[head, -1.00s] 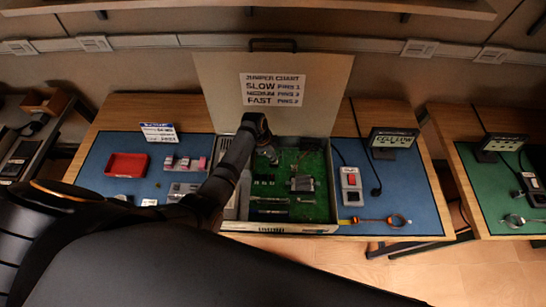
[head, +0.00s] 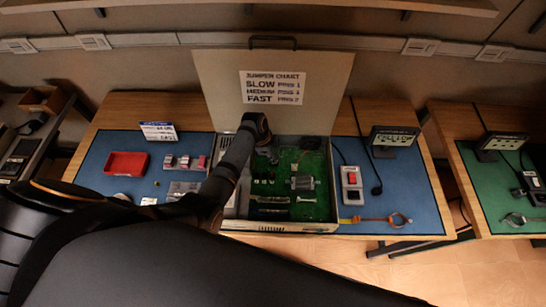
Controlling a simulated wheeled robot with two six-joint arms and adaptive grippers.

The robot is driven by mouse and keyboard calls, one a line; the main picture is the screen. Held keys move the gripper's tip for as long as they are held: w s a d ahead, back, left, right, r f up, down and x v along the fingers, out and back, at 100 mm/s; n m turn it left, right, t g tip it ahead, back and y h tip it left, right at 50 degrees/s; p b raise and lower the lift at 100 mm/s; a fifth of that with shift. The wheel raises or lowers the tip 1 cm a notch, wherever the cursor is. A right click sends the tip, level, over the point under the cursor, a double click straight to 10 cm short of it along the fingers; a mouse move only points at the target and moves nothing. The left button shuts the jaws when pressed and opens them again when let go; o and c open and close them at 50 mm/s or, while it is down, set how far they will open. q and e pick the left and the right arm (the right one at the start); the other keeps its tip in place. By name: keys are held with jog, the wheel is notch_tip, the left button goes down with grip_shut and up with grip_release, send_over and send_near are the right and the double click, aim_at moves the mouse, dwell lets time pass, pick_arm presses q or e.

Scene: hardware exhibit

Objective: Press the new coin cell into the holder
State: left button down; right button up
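An open case (head: 300,229) with a green circuit board (head: 311,161) inside stands in the middle of the bench. My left arm reaches in over the case's left side. My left gripper (head: 268,155) points down over the board's upper left part; its fingers are small and dark, and I cannot tell whether they are apart or hold a cell. I cannot make out the coin cell holder; part of the board is hidden by my arm. A small display (head: 394,137) right of the case seems to read "CELL LOW". My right gripper is not in view.
A red tray (head: 127,164), small pink-and-grey parts (head: 184,162) and a sign (head: 158,132) are on the left of the blue mat. The raised lid (head: 215,85) with a jumper chart stands behind. A red-buttoned box (head: 351,187) and orange strap (head: 397,220) lie right.

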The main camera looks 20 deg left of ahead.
pick_arm(q)
jog(key=shift+f+b, duration=0.5)
jog(key=shift+f, duration=0.25)
jog(key=shift+s+f, duration=0.2)
dwell(1.0)
jog(key=c, duration=2)
grip_release()
jog(key=o, duration=0.6)
jog(key=shift+c, duration=0.2)
jog(key=shift+w, duration=0.1)
jog(key=o, duration=0.4)
jog(key=shift+w, duration=0.1)
jog(key=shift+c, duration=0.2)
